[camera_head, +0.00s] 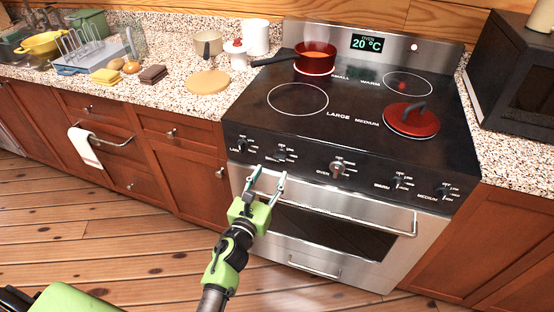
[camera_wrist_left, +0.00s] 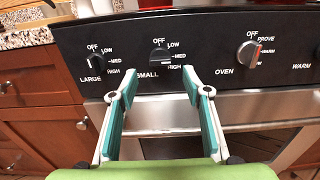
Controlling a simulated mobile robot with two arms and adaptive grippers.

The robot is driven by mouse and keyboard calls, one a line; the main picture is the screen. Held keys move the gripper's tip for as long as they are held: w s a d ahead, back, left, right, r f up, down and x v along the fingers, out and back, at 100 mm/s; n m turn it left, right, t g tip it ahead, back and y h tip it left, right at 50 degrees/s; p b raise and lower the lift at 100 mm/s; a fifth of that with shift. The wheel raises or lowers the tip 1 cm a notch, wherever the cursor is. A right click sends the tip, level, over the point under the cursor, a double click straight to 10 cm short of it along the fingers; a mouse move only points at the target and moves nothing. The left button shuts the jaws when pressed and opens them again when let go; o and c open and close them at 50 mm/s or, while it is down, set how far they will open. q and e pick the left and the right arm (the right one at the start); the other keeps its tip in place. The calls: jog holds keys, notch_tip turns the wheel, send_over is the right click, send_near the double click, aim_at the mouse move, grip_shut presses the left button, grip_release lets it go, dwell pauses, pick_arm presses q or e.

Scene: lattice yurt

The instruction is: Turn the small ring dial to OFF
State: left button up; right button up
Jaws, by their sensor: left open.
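The small ring dial (camera_head: 281,154) is a dark knob on the black front panel of the stove, second from the left. In the left wrist view, the small ring dial (camera_wrist_left: 159,57) sits above the word SMALL, with OFF above it and LOW, MED and HIGH on its right. Its grip bar looks turned away from OFF, roughly level; the exact setting is unclear. My left gripper (camera_head: 268,174) is open and empty, just in front of and below this dial. In the wrist view its fingertips (camera_wrist_left: 160,76) straddle the space below the dial, apart from it. My right gripper is out of view.
The large dial (camera_wrist_left: 97,61) and oven dial (camera_wrist_left: 249,54) flank the small one. The oven handle (camera_head: 340,208) runs below. A red pot (camera_head: 317,58) stands on the rear left ring; a red lid (camera_head: 411,120) lies on the front right one.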

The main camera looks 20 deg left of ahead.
aim_at(279, 158)
pick_arm(q)
jog(key=w, duration=0.7)
jog(key=shift+d, duration=0.15)
jog(key=shift+s, duration=0.1)
jog(key=shift+c, duration=0.3)
jog(key=c, duration=1)
